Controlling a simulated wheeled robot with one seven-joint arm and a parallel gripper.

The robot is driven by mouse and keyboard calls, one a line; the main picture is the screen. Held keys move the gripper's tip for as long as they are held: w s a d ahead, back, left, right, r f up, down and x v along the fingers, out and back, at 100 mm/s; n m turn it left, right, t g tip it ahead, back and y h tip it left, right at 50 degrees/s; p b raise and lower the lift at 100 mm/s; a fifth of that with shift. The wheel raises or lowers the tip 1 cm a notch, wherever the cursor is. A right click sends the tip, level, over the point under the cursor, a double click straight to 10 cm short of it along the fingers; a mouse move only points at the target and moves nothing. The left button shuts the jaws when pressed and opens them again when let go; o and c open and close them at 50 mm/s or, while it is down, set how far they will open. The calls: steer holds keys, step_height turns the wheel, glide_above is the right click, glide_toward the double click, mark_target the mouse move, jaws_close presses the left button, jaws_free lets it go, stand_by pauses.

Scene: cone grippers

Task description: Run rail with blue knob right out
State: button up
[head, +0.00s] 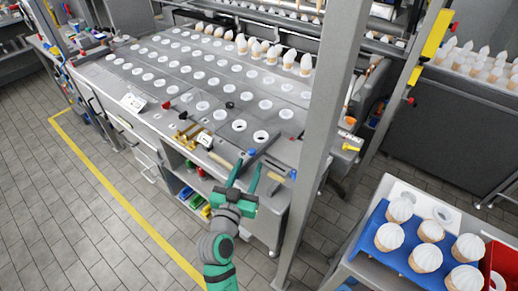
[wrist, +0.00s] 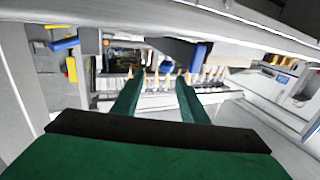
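A small blue knob (head: 252,152) shows at the front edge of the grey machine table in the head view, just beyond my gripper's fingertips. A dark strip, perhaps its rail, runs back from it, but I cannot make out its full length. My gripper (head: 247,170) is green, with its two fingers apart and nothing seen between them. In the wrist view my gripper (wrist: 157,85) is also open. A blue cylinder (wrist: 197,55) shows beyond the right finger there, apart from it. A second blue knob (head: 293,174) sits to the right at the table's edge. I cannot tell which knob the blue cylinder is.
The machine table (head: 205,120) has rows of white round holes and several cones at its back. A grey post (head: 326,110) stands right of my gripper. A blue tray (head: 405,250) with cones is at lower right. Tiled floor at left is clear.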

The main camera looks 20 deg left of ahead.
mark_target(251, 153)
steer(key=shift+y, duration=0.3)
steer(key=w, duration=0.2)
steer(key=w+a, duration=0.1)
steer(key=w, duration=0.1)
steer(key=w+a, duration=0.1)
steer(key=w, duration=0.1)
steer(key=shift+w, duration=0.35)
steer(key=shift+w+d, duration=0.3)
steer(key=shift+w, duration=0.1)
